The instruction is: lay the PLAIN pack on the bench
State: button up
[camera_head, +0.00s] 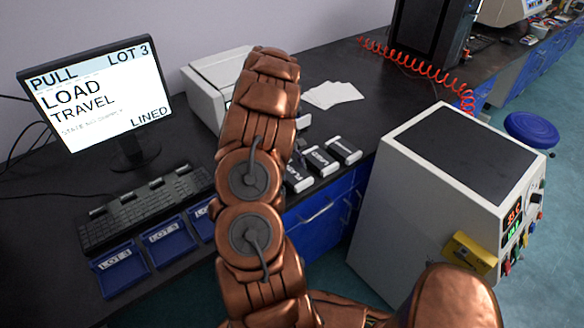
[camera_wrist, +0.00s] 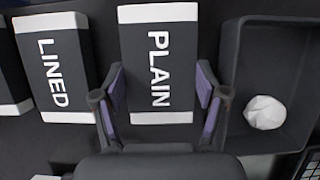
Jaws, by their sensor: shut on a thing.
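The PLAIN pack (camera_wrist: 158,62) is dark with white end bands and lies between the two fingers of my gripper (camera_wrist: 161,90) in the wrist view. The fingers are shut on its long sides. In the head view my arm hides the gripper. The pack nearest the arm there seems to be the PLAIN pack (camera_head: 298,181), its label hard to read. I cannot tell whether it is lifted off the surface. The black bench (camera_head: 185,135) runs along the wall.
The LINED pack (camera_wrist: 55,68) lies just left of PLAIN, with another pack beyond. A dark tray (camera_wrist: 229,75) with a crumpled white piece (camera_wrist: 265,112) is at right. The head view shows a monitor (camera_head: 95,95), keyboard (camera_head: 145,205), blue trays (camera_head: 122,272) and a white instrument (camera_head: 425,195).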

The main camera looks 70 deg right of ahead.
jog(key=shift+f, duration=0.15)
jog(key=o, duration=1.4)
jog(key=shift+c, duration=0.2)
jog(key=b+v, duration=0.3)
jog(key=v, duration=0.9)
jog(key=shift+w, duration=0.1)
